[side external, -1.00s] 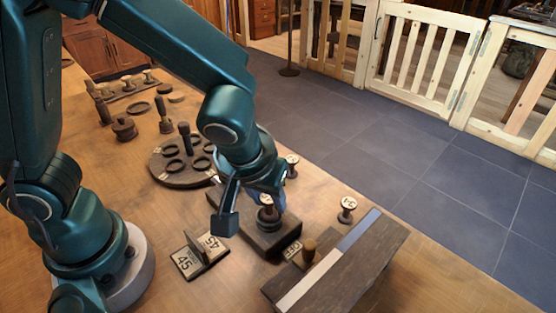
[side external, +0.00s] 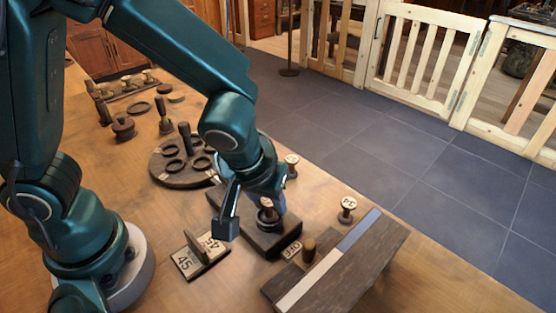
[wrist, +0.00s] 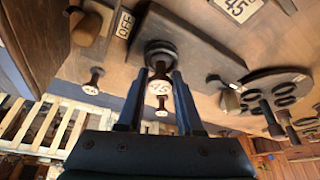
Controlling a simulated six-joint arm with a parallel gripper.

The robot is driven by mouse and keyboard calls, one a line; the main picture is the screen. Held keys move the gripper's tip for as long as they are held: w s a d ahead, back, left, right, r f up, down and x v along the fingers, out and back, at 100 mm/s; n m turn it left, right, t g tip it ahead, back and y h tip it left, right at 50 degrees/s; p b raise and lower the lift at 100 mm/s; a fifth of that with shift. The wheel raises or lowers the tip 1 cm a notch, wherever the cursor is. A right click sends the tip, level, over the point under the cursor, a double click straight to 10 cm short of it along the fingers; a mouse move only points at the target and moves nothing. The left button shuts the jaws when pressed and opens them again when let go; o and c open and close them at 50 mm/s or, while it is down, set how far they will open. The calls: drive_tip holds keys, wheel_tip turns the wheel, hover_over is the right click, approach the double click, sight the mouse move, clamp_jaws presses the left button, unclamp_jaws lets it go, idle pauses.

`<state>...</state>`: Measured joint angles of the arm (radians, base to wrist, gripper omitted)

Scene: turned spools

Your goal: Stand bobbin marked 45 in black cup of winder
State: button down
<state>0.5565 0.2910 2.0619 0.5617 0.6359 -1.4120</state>
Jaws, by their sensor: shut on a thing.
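The held bobbin (wrist: 160,86) has a pale top with a number that looks like 45, blurred in the wrist view. My gripper (wrist: 160,75) is shut on it, one finger on each side. It also shows in the side view (side external: 268,205), upright over the dark winder block (side external: 285,244). The black cup (wrist: 161,49) shows as a dark round ring at the bobbin's lower end. I cannot tell whether the bobbin's foot is seated in the cup or just above it.
Another bobbin (side external: 347,204) stands to the right and one (side external: 291,161) behind. A 45 card stand (side external: 186,262) lies in front, a long dark board (side external: 345,265) at right, and a round ringed stand (side external: 172,178) at left.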

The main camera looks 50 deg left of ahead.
idle(0.3)
drive_tip(key=shift+c, duration=2.4)
unclamp_jaws()
drive_tip(key=shift+r, duration=0.15)
drive_tip(key=shift+r, duration=4.1)
